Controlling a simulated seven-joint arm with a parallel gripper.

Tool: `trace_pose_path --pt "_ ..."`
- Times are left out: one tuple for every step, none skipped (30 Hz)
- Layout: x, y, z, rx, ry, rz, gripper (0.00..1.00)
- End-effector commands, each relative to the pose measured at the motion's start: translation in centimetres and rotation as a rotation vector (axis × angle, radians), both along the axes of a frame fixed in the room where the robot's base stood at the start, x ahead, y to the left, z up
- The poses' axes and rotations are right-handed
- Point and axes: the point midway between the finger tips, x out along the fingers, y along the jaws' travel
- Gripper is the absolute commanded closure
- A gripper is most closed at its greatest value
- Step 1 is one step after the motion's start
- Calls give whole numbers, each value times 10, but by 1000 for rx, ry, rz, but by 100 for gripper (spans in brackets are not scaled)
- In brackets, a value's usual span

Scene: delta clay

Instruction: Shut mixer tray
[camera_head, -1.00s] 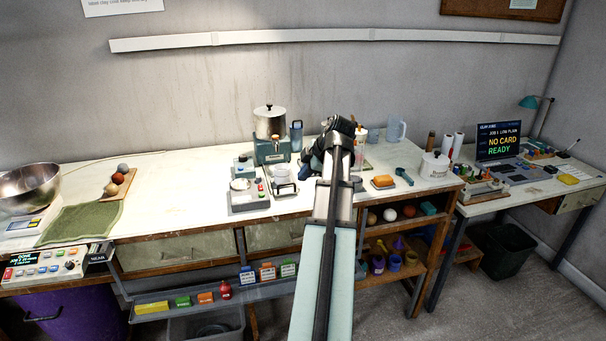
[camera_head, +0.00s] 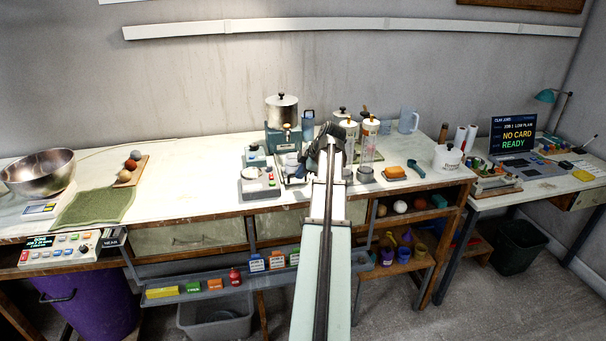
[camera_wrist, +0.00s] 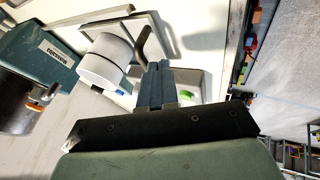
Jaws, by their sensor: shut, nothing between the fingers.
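The mixer (camera_head: 282,140) is a teal machine with a lidded steel pot (camera_head: 282,108), standing at the back of the bench. Its teal body (camera_wrist: 40,52) and the steel pot (camera_wrist: 22,105) also show at the left of the wrist view. A pale tray-like frame (camera_wrist: 148,22) with a white cylinder (camera_wrist: 105,62) lies beside the teal body; I cannot tell whether it is the mixer's tray. My gripper (camera_wrist: 158,75) is shut and empty, its fingers just right of the white cylinder; contact is unclear. In the head view my arm hides the spot around the fingertips.
A small scale-like device (camera_head: 259,183) stands at the bench front, left of my arm. A green cloth (camera_head: 92,207) lies left, with bare bench between.

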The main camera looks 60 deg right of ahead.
Motion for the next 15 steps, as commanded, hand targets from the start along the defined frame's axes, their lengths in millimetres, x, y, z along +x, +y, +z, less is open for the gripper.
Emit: trace_pose_path --pt "0 0 0 0 0 0 100" --pt "0 0 0 0 0 0 100" --pt "0 0 0 0 0 0 100" --pt "0 0 0 0 0 0 100" --pt "0 0 0 0 0 0 100" --pt "0 0 0 0 0 0 100" --pt "0 0 0 0 0 0 100" --pt "0 0 0 0 0 0 100" --pt "1 -1 0 0 0 0 100" --pt "3 -3 0 0 0 0 100" --pt "5 -5 0 0 0 0 100" --pt "9 -10 1 -1 0 1 100" --pt "12 -13 1 -1 0 1 100" --pt "16 -17 1 -1 0 1 100" --pt "20 -22 1 -1 0 1 100"
